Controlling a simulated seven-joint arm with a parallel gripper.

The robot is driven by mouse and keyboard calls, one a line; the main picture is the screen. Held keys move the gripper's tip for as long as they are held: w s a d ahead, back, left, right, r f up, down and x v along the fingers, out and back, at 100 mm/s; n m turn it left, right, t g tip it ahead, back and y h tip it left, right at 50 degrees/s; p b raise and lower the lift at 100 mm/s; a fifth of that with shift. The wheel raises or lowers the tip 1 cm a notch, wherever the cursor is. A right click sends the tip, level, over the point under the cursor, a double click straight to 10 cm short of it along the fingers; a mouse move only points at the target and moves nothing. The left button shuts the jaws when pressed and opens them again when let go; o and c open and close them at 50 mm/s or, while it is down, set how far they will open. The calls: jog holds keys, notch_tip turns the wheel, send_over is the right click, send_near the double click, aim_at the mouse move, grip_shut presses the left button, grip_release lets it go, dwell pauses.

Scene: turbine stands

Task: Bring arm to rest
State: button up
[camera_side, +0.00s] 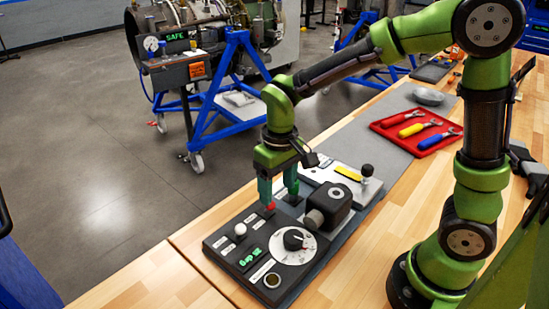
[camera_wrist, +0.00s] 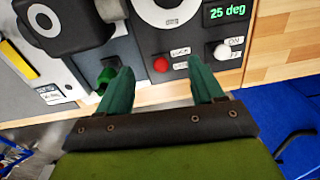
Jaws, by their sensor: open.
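My gripper (camera_side: 279,200) is open and points down over the back edge of the dark control panel (camera_side: 225,262). Its two green fingers stand apart with nothing held between them. In the side view, a red button (camera_side: 270,206) is close to the left fingertip; I cannot tell whether they touch. In the wrist view, the open gripper (camera_wrist: 160,70) has the red button (camera_wrist: 161,64) beyond and between its fingertips. A green knob (camera_wrist: 106,78) is beside the left finger, partly hidden. A white switch (camera_wrist: 221,52) is right of the right finger.
The panel has a round dial (camera_side: 293,240) and a black block (camera_side: 328,205) beside it. The display (camera_wrist: 227,13) reads 25 deg. A grey plate with a yellow handle (camera_side: 348,173) lies behind. Bare wood (camera_side: 165,280) is at the front left.

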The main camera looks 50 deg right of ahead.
jog(key=s+d+r+m+t+y, duration=0.1)
jog(key=s+d+r+m+t, duration=0.2)
jog(key=s+r+t, duration=0.4)
jog(key=s+d+r, duration=0.1)
jog(key=s+r, duration=0.3)
jog(key=shift+d+r+m+y, duration=0.2)
jog(key=shift+r+m+y, duration=0.05)
jog(key=shift+m+y, duration=0.05)
